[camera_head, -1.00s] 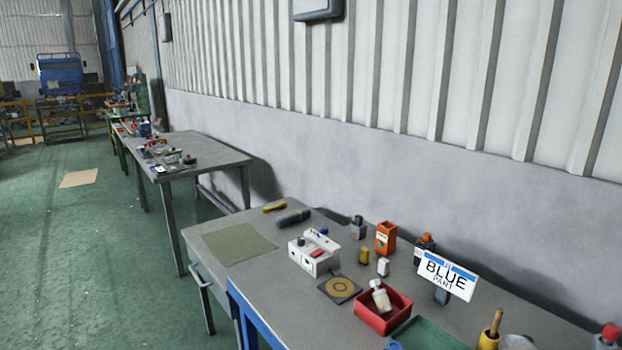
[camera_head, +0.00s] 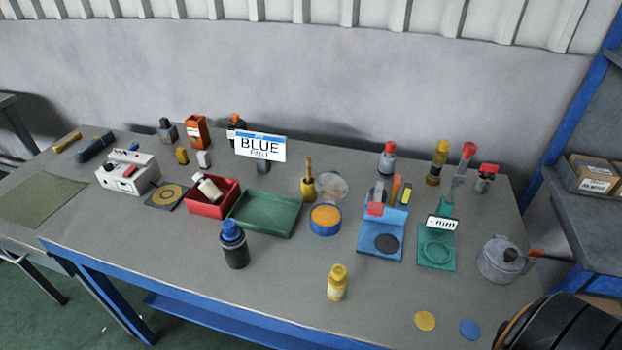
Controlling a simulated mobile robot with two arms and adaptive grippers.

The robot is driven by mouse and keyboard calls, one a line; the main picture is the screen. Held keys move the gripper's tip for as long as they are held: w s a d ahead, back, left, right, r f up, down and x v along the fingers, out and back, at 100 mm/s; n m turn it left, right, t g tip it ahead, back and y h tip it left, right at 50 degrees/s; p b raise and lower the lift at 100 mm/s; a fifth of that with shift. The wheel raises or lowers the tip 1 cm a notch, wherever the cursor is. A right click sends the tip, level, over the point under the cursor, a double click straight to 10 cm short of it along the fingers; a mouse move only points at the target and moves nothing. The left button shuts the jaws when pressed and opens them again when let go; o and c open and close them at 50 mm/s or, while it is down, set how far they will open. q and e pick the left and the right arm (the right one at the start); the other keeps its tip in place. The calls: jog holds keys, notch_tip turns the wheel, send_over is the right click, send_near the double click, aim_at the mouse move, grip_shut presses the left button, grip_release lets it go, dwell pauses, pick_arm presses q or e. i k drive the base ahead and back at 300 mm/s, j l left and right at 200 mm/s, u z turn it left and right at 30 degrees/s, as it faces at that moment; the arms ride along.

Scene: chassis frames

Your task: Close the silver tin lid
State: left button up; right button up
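A round blue tin (camera_head: 325,226) with an orange-yellow top or filling stands mid-table. A pale, silvery round disc (camera_head: 331,185) shows just behind it. It looks like a raised lid, but I cannot tell whether it is joined to the blue tin. A silver-grey round pot or tin (camera_head: 500,262) with a knob on top and a brown handle stands at the right of the table. I cannot tell which of these is the silver tin. Neither gripper can be made out in view.
A yellow bottle (camera_head: 337,284) and a dark blue-capped bottle (camera_head: 234,246) stand near the front. A green tray (camera_head: 264,232), red box (camera_head: 205,210), blue stand (camera_head: 374,246) and teal stand (camera_head: 437,258) fill the middle. A dark rounded form covers the bottom right corner. The front left strip is clear.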

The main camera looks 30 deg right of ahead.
aim_at(332, 185)
jog(key=z, duration=1.05)
